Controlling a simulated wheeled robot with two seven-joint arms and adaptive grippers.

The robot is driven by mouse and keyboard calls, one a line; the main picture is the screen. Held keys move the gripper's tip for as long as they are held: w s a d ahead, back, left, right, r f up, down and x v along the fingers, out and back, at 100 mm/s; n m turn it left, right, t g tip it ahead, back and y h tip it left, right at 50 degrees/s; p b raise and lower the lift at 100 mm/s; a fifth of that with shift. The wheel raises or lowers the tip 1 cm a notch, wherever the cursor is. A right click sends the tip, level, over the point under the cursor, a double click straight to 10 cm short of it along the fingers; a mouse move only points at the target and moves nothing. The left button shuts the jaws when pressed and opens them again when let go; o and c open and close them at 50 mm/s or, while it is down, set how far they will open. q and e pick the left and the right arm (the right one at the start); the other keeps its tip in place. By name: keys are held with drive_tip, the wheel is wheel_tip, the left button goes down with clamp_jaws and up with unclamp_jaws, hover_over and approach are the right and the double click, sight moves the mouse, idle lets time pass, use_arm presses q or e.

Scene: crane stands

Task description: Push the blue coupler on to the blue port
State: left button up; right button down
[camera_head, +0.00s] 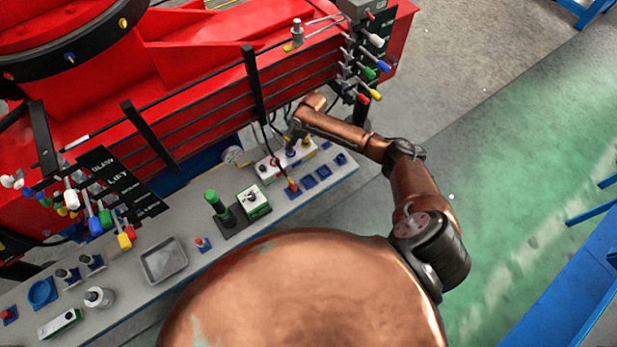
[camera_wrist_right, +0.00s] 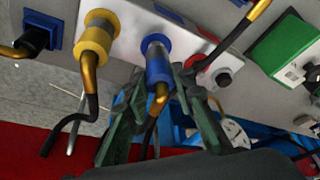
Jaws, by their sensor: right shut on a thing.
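The blue coupler (camera_wrist_right: 158,64) is upright at the white port block (camera_wrist_right: 130,18) in the right wrist view, with a cable hanging from its near end. A pale metal collar shows at its far end, at the blue port; I cannot tell how far it is on. My right gripper (camera_wrist_right: 160,78) is shut on the coupler, one dark finger on each side. In the head view my right arm reaches over the block (camera_head: 270,168), and the gripper is small there. My left gripper is not in view.
A yellow coupler (camera_wrist_right: 97,40) sits on the same block beside the blue one. A red port (camera_wrist_right: 205,68) and black knob (camera_wrist_right: 223,79) are on the other side. A green box (camera_wrist_right: 285,52) stands nearby. Cables hang close to my fingers. The red crane (camera_head: 200,60) stands behind the bench.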

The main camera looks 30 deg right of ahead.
drive_tip(key=shift+f, duration=0.45)
drive_tip(key=c, duration=1.5)
unclamp_jaws()
drive_tip(key=shift+c, duration=0.2)
drive_tip(key=p+v, duration=0.5)
